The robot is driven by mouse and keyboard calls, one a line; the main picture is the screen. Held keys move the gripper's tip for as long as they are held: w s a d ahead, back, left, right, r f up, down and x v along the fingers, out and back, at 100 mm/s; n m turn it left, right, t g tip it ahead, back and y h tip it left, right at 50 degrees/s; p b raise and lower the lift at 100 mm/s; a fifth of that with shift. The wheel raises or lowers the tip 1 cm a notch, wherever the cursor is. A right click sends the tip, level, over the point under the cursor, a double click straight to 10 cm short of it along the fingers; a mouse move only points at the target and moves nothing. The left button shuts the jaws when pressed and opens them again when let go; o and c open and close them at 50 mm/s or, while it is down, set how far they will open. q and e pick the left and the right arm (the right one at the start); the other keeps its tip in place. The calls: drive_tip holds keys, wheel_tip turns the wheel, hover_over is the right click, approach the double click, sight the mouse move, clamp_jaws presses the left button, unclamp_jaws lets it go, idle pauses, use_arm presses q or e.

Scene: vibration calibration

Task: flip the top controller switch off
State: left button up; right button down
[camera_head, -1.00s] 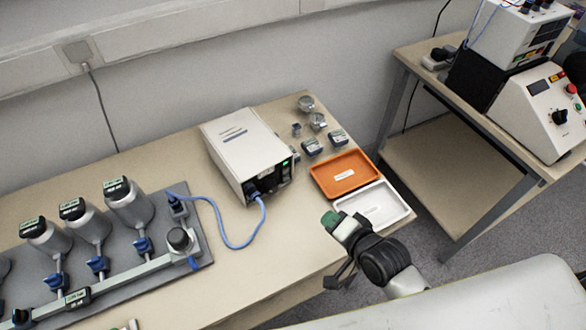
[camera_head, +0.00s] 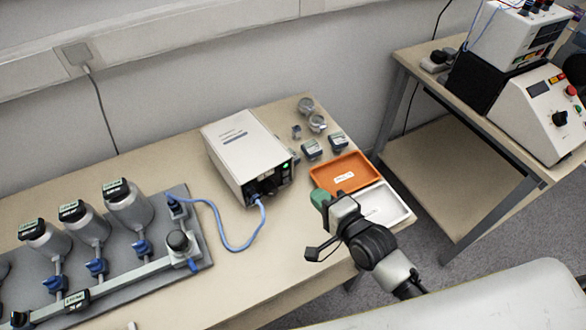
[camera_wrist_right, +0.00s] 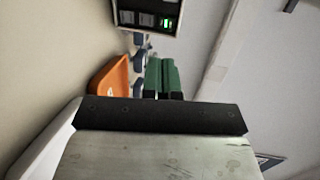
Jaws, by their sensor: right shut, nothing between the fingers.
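A white controller box (camera_head: 235,150) stands on the bench with its dark front panel (camera_head: 268,184) facing right and toward me; a small green light shows there. The same panel shows at the top of the right wrist view (camera_wrist_right: 148,16), its green light lit. I cannot make out the switch or its position. My right gripper (camera_head: 318,199) has green fingertips, which also show in the wrist view (camera_wrist_right: 162,76). It is shut and empty, in front of the box to its right, apart from it. My left gripper is out of view.
An orange tray (camera_head: 326,180) and a white tray (camera_head: 399,211) lie near my right gripper. Small metal parts and dark blocks (camera_head: 312,149) sit behind. A blue cable (camera_head: 216,211) runs left to a grey fixture plate (camera_head: 196,222). Another table (camera_head: 455,150) carries more instruments.

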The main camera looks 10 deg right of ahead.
sight(287, 163)
drive_tip(key=x, duration=0.7)
drive_tip(key=r+x, duration=0.1)
drive_tip(key=x, duration=0.2)
drive_tip(key=shift+w+a+p, duration=0.25)
drive_tip(key=shift+w+p, duration=0.1)
drive_tip(key=shift+w, duration=0.05)
drive_tip(key=r+g+p, duration=0.1)
drive_tip(key=p, duration=0.5)
drive_tip(key=shift+w+a+r+g+h, duration=0.1)
drive_tip(key=shift+w+r+g+h, duration=0.25)
drive_tip(key=shift+r+g+h, duration=0.05)
drive_tip(key=shift+f+b, duration=0.4)
drive_tip(key=shift+f, duration=0.15)
drive_tip(key=shift+r, duration=0.15)
